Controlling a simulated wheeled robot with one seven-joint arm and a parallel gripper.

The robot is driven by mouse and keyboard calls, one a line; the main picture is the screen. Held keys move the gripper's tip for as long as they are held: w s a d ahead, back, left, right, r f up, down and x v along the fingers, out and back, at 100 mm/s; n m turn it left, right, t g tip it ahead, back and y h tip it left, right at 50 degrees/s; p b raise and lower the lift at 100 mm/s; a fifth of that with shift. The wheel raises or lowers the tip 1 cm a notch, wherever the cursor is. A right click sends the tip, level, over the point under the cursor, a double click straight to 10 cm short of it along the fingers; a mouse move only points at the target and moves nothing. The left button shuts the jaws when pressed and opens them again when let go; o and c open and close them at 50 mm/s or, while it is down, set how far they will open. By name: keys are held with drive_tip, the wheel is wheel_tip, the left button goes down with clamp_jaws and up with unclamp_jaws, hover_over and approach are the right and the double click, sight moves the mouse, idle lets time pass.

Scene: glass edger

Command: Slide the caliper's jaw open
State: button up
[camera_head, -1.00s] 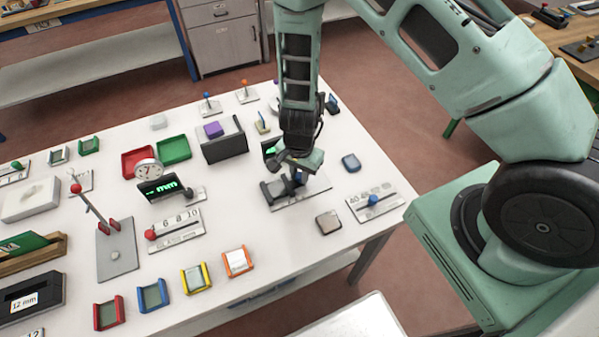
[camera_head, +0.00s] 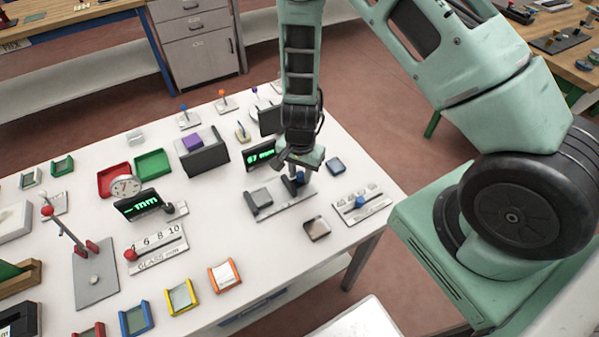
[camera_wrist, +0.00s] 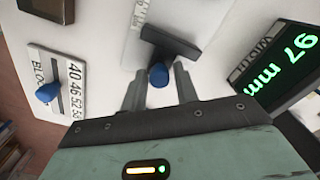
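The caliper (camera_head: 275,208) is a grey plate near the right end of the white table. Its grey fixed jaw (camera_head: 260,202) stands at the left. The sliding jaw stands apart from it at the right, with a clear gap between; its dark bar shows in the wrist view (camera_wrist: 172,42). My gripper (camera_head: 298,172) points down over the sliding jaw.
A slider plate with a blue knob (camera_head: 360,203) lies right of the caliper. A small dark square piece (camera_head: 317,229) lies in front, and a blue-grey one (camera_head: 336,166) behind. Another gauge with a display (camera_head: 138,204) stands to the left.

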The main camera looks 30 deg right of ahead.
sight(300, 173)
wheel_tip(300, 173, up, 17)
drive_tip(key=shift+r, duration=0.2)
idle(0.5)
idle(0.4)
